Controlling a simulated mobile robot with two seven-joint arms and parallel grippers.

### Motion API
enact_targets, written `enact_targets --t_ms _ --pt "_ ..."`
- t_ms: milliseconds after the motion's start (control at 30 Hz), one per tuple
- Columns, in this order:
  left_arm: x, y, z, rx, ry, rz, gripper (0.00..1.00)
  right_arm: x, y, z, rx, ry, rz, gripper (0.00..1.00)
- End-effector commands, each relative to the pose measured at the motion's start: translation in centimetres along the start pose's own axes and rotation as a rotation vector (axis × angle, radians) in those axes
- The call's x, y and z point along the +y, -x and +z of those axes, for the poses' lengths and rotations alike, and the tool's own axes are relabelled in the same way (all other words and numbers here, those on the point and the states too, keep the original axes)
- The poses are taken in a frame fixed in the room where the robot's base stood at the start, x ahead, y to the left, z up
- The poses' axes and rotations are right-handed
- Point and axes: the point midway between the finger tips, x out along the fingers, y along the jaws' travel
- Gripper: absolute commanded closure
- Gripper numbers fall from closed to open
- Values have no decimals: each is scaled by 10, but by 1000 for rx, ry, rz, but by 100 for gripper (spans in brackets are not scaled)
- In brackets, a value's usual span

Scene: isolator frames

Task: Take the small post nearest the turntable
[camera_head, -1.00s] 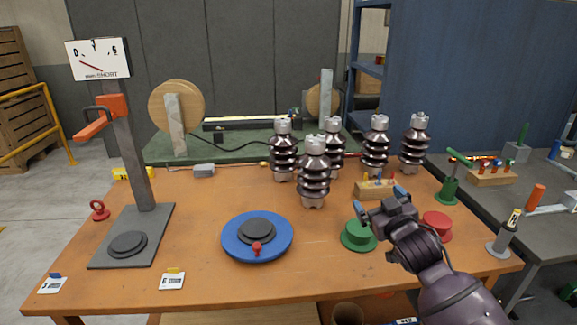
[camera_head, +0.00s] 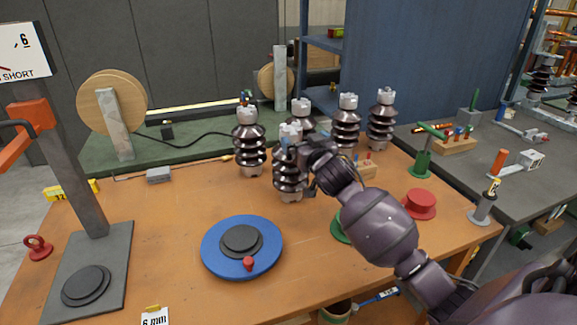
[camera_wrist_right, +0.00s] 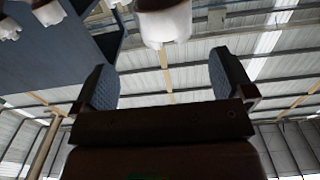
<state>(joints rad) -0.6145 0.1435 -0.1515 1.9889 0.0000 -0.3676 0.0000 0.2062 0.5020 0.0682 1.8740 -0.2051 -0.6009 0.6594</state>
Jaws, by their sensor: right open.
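The small post (camera_head: 288,182) nearest the turntable is dark brown and ribbed with a pale grey cap. It stands upright on the orange bench, behind and right of the blue turntable (camera_head: 213,257). My right gripper (camera_head: 306,157) is at the post's upper right side in the head view and covers part of it. In the right wrist view, which is upside down, the two blue-padded fingers (camera_wrist_right: 158,65) are apart with nothing between them. A pale cap (camera_wrist_right: 165,25) shows beyond them, near the middle. My left gripper is not in view.
Several similar posts stand close behind: one left (camera_head: 249,150), others right (camera_head: 346,125) (camera_head: 381,125). A green pedestal (camera_head: 341,228) is partly hidden by my right arm, with a red one (camera_head: 419,203) beside it. A gauge stand (camera_head: 75,165) is at left.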

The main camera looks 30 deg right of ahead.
Motion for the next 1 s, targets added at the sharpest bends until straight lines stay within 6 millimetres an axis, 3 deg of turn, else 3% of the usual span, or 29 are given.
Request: enact_targets --t_ms 100,433,700,1000 --pt "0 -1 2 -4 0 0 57 -1 -18 0 1 1 -1 1" --pt "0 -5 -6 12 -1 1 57 -2 -40 0 2 2 -1 1" --pt "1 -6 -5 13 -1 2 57 -6 -74 2 0 3 -1 1" --pt "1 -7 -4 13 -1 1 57 -5 -83 2 1 2 -1 1"
